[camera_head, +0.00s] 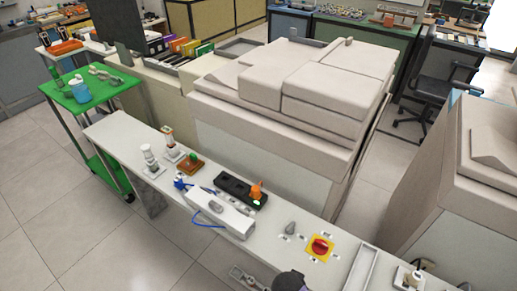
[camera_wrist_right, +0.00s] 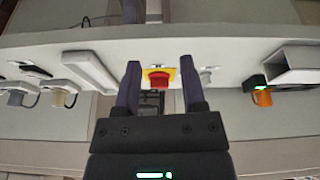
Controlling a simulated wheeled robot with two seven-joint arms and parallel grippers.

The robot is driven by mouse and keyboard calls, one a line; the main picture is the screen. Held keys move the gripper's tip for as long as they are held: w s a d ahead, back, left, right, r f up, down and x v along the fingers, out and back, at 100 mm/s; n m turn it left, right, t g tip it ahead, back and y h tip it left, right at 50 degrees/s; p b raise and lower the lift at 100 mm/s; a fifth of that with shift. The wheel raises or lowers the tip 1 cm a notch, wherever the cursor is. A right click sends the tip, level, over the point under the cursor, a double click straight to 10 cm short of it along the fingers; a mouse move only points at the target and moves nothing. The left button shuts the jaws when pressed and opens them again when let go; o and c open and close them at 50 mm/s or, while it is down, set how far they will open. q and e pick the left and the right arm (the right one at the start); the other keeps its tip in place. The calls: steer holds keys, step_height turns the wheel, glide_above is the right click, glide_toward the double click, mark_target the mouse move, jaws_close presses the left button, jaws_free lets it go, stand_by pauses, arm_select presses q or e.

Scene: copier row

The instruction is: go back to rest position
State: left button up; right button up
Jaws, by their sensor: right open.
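My right gripper (camera_wrist_right: 160,62) is open in the right wrist view, with nothing held between its two dark fingers. Past the fingertips, a red knob (camera_wrist_right: 158,80) on a yellow plate shows in the gap. In the head view the same red knob (camera_head: 320,246) stands uncovered on the long bench, with no finger touching it. A dark rounded part at the bottom edge of the head view looks like my right arm; its fingers cannot be made out there. My left gripper is not in view.
The narrow bench (camera_head: 112,130) carries a white box (camera_head: 220,214), a black holder with an orange item (camera_head: 257,190), and an empty tray (camera_head: 360,272). A large copier (camera_head: 290,90) stands behind it. A green cart (camera_head: 72,100) is at left. Floor at lower left is clear.

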arm_select(q)
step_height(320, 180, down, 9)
steer(key=b, duration=0.8)
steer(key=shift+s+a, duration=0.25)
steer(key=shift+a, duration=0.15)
arm_select(e)
steer(key=s+d+f+n+g+y, duration=0.1)
steer(key=s+d+f+n, duration=0.3)
steer(key=s+f, duration=0.6)
steer(key=s+d+f+n+g, duration=0.1)
steer(key=s+d+f+n, duration=0.3)
steer(key=s+f, duration=0.6)
steer(key=s+d, duration=0.1)
steer(key=s, duration=0.7)
steer(key=shift+d+g+y, duration=0.25)
steer(key=shift+g+y, duration=0.05)
steer(key=shift+y, duration=0.1)
